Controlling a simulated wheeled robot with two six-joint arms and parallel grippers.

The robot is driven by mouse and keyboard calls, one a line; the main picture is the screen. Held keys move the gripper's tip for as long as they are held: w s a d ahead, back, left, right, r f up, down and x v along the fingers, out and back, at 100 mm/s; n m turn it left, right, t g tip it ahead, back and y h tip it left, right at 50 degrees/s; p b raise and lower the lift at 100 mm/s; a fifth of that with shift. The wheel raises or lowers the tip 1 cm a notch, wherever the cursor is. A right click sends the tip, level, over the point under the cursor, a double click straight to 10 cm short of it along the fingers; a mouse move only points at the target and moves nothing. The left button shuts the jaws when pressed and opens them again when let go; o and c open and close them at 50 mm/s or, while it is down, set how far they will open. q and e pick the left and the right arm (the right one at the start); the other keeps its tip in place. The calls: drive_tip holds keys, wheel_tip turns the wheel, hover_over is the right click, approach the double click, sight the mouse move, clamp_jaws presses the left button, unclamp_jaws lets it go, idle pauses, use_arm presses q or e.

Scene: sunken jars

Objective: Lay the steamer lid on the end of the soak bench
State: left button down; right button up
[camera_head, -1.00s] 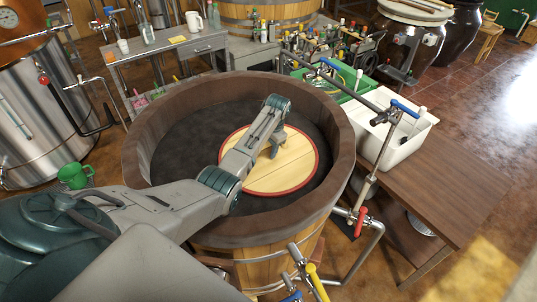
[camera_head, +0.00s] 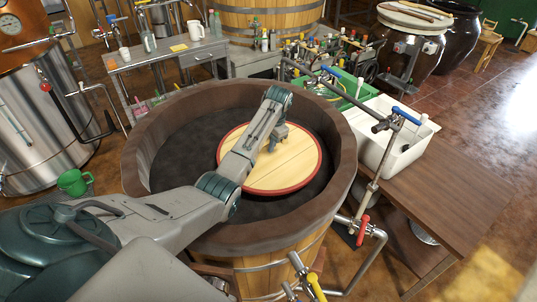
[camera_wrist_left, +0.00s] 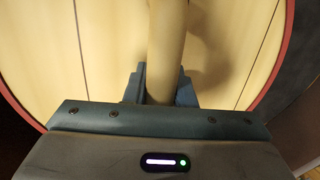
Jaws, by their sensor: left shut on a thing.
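The steamer lid (camera_head: 294,168) is a round pale wooden disc with a red rim, seen in the head view within the mouth of the large brown vat. My left gripper (camera_head: 277,137) is over the lid. In the left wrist view, my left gripper (camera_wrist_left: 160,88) is shut on the lid's wooden handle bar, and the lid's planks (camera_wrist_left: 60,60) fill most of the picture. The soak bench seems to be the brown wooden table (camera_head: 440,195) at the right; its near part is bare. My right gripper is not in view.
The vat's thick rim (camera_head: 345,165) surrounds the lid. Pipes with a blue-handled valve (camera_head: 406,115) and a red-handled valve (camera_head: 363,230) rise between the vat and the bench. A white basin (camera_head: 385,140) occupies the bench's far end.

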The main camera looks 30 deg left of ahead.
use_arm(q)
wheel_tip(320, 180, up, 6)
drive_tip(key=shift+w+f, duration=0.1)
drive_tip(key=shift+f, duration=0.15)
wheel_tip(320, 180, up, 10)
drive_tip(key=p, duration=1)
